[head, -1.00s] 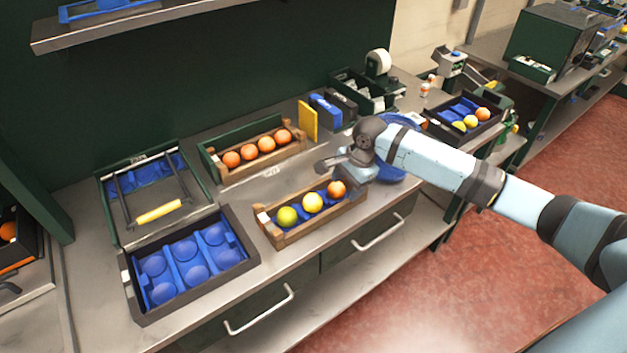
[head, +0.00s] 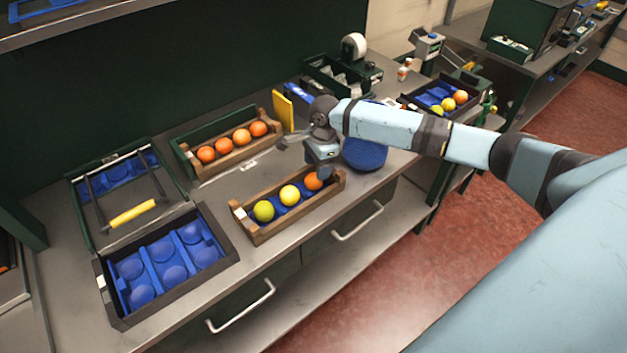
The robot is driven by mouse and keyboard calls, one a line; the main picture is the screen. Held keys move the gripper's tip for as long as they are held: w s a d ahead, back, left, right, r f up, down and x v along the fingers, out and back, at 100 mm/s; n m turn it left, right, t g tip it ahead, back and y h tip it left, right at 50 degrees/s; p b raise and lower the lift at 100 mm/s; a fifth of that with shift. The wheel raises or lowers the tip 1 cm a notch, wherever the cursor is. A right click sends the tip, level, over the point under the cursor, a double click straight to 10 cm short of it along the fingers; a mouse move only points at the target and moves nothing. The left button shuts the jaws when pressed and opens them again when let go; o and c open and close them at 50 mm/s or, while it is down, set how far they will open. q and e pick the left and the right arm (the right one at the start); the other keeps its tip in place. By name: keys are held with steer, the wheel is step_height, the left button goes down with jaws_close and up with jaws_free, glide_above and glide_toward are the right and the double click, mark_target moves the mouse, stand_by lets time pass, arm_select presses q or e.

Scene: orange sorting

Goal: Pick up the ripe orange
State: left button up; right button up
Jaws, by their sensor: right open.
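The front wooden crate (head: 262,235) holds a green fruit (head: 264,211), a yellow fruit (head: 290,195) and a ripe orange (head: 313,182) at its right end, on a blue liner. My right gripper (head: 318,172) is open and points down close above the ripe orange, hiding part of it. I cannot tell whether its fingers touch the fruit. My left gripper is not in view.
A rear crate (head: 189,172) holds several oranges. An empty blue-celled tray (head: 116,309) stands at left, before a carrier with a yellow handle (head: 132,213). A blue round object (head: 366,153) is right of the gripper. Another fruit tray (head: 415,103) stands farther right.

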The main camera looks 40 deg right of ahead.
mark_target(314, 175)
steer(key=f, duration=0.2)
steer(key=a+f+p, duration=0.1)
steer(key=f, duration=0.2)
steer(key=shift+w+f, duration=0.1)
steer(key=c, duration=0.6)
steer(key=shift+o, duration=0.2)
